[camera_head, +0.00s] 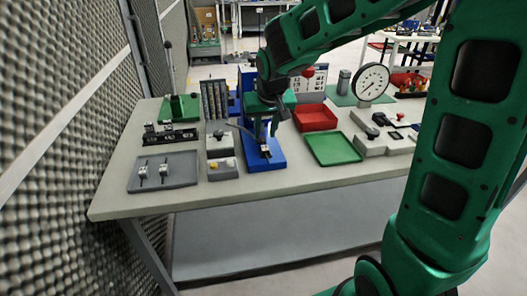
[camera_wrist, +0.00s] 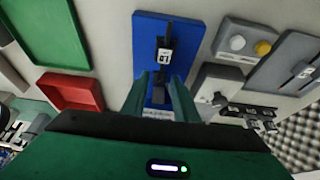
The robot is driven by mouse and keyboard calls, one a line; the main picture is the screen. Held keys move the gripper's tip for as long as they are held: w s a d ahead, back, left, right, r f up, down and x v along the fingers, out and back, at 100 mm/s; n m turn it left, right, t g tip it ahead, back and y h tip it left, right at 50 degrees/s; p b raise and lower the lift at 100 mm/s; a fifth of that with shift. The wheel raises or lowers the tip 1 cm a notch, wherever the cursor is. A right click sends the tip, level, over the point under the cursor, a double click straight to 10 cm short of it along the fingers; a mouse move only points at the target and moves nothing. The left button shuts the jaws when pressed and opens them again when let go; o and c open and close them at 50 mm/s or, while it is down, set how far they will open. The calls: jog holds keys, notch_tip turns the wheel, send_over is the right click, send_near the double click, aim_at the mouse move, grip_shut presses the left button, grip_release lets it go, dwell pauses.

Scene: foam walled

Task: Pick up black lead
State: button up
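A slim black piece with a white label (camera_wrist: 165,55), which may be the black lead, lies on a blue plate (camera_wrist: 148,30). In the head view the labelled piece (camera_head: 265,149) is small, near the front of the blue plate (camera_head: 272,162). My gripper (camera_wrist: 161,84) points down over the plate, its two green fingers apart. A dark part of the piece shows between and beyond the fingers, and I cannot tell whether they touch it. In the head view my gripper (camera_head: 262,131) is just behind the label.
Right of the plate in the head view are a red tray (camera_head: 315,118), a green tray (camera_head: 333,149) and a round dial (camera_head: 371,82). On the left are grey boxes (camera_head: 222,170) and a grey tray (camera_head: 183,178). A grey textured wall (camera_head: 60,90) bounds the left side.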

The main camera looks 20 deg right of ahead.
aim_at(262, 143)
jog(key=x, duration=0.5)
jog(key=shift+a, duration=0.15)
grip_shut()
